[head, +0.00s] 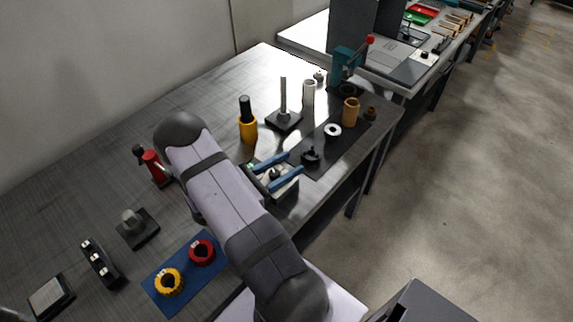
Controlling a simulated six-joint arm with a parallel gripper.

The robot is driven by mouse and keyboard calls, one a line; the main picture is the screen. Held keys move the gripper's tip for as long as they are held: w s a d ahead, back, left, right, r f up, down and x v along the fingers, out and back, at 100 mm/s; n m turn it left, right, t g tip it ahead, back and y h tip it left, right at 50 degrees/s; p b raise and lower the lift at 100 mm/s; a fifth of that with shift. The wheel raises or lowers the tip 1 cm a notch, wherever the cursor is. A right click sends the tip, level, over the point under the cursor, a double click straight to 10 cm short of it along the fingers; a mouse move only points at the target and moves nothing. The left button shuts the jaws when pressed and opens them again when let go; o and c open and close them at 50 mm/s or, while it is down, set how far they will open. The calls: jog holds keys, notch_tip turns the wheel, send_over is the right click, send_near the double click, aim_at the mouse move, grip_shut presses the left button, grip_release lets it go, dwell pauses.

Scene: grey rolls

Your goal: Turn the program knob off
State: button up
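My gripper (294,161) is open, with its two blue fingers spread apart above a small pale panel (284,189). A small dark and light knob (276,173) on this panel shows between the fingers; I cannot tell whether they touch it. Its pointer and any markings are too small to read, so its setting is unclear. A small green spot (250,166) shows at the panel's left side. My arm and gripper hide part of the panel.
A dark mat (333,151) with a black part (311,156), a white ring (333,130) and a tan cylinder (350,111) lies right of the gripper. A post on a base (284,119) and a yellow-black holder (247,122) stand behind. A blue mat (182,284) lies at front left.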

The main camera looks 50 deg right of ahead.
jog(key=c, duration=1)
jog(key=shift+n+t, duration=0.3)
jog(key=shift+w+r+n+t+p, duration=0.15)
jog(key=shift+n+t, duration=0.25)
jog(key=shift+t, duration=0.2)
jog(key=shift+w+f+n+t+p, duration=0.15)
jog(key=shift+n+t, duration=0.25)
jog(key=shift+t, duration=0.2)
jog(key=shift+w+n+t, duration=0.3)
jog(key=shift+n+t, duration=0.35)
jog(key=shift+t, duration=0.45)
jog(key=shift+w+n+t, duration=0.25)
jog(key=shift+n+t, duration=0.4)
jog(key=shift+t, duration=0.45)
jog(key=o, duration=1.1)
jog(key=shift+c, duration=0.2)
jog(key=shift+r, duration=0.1)
notch_tip(320, 180, up, 10)
